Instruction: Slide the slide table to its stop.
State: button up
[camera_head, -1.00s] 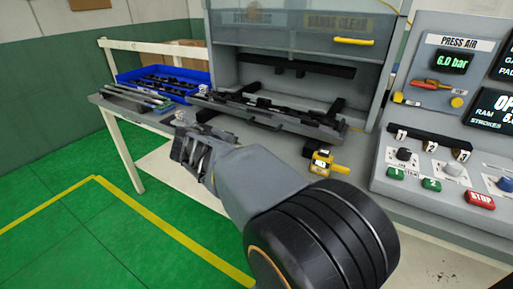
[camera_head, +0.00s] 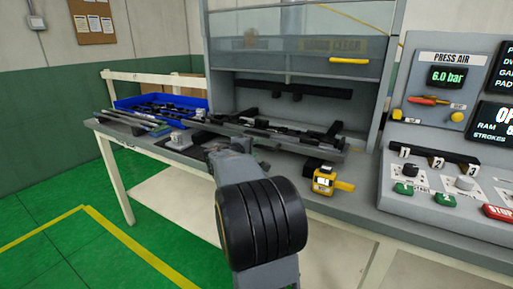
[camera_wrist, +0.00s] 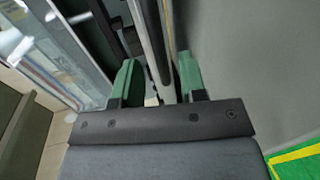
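The slide table (camera_head: 325,152) is a long grey tray carrying several black parts, in front of the press opening in the head view. My gripper (camera_head: 222,146) is at the left part of its front side, largely hidden behind my own wrist. In the wrist view, my gripper's two green fingers (camera_wrist: 158,88) stand apart. A long pale grey bar (camera_wrist: 150,35) with a dark edge runs between them, close to the right finger. I cannot tell whether either finger touches the bar, or whether it is the slide table's edge.
A blue bin (camera_head: 128,104) of dark parts stands at the back left of the bench. A yellow device (camera_head: 325,181) lies right of my arm. The control panel (camera_head: 432,213) is at the right. Green floor (camera_head: 45,240) is open at the left.

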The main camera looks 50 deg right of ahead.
aim_at(256, 146)
jog(key=shift+x, duration=1.85)
jog(key=shift+c, duration=0.4)
grip_shut()
